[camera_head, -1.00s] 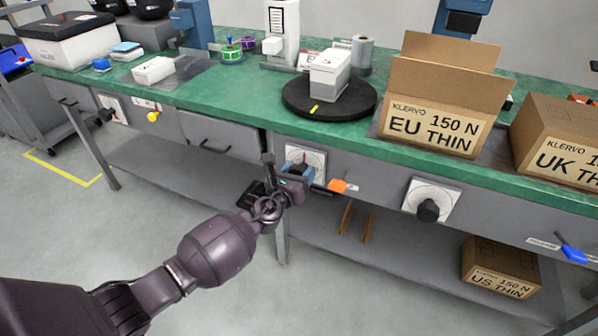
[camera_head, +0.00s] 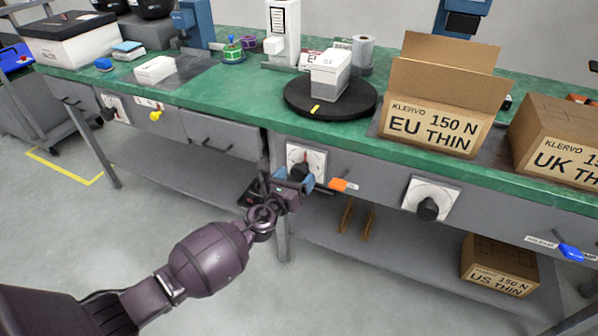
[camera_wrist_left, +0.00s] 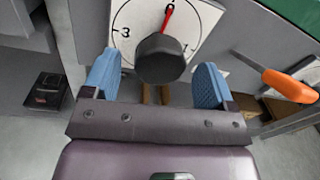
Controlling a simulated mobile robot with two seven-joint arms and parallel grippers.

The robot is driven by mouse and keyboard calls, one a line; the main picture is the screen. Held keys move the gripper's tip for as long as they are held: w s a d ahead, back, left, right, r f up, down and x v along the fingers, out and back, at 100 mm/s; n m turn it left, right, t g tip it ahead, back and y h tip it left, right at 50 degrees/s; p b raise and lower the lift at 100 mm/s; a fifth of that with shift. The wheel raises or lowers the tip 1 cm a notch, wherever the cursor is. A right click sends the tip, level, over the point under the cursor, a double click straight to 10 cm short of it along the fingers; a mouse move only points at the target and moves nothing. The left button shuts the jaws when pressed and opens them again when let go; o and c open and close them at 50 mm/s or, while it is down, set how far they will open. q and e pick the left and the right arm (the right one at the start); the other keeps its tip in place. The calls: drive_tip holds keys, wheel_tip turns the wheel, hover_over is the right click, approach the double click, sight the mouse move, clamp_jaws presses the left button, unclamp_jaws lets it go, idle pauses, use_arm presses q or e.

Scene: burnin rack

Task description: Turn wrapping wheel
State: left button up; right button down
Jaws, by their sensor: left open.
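A white dial plate with a black knob (camera_head: 300,170) is on the bench front, below the black round turntable (camera_head: 330,100). The turntable has a yellow mark on its rim and carries a white-lidded grey box (camera_head: 330,72). In the left wrist view the knob (camera_wrist_left: 160,58) has a red pointer at the 0 mark. My left gripper (camera_head: 293,181) is open in front of the dial; its blue fingers (camera_wrist_left: 157,72) appear on either side of the knob. I cannot tell whether they touch it. My right gripper is not in view.
An orange-handled lever (camera_head: 341,184) sticks out just right of the dial, close to my left gripper. A second dial knob (camera_head: 428,209) is further right. An open EU carton (camera_head: 430,125) and a UK carton (camera_head: 560,140) stand on the green bench.

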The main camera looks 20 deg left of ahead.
use_arm(q)
drive_tip(key=s, duration=0.7)
drive_tip(key=shift+s+a+p, duration=0.3)
drive_tip(key=shift+a+p, duration=0.1)
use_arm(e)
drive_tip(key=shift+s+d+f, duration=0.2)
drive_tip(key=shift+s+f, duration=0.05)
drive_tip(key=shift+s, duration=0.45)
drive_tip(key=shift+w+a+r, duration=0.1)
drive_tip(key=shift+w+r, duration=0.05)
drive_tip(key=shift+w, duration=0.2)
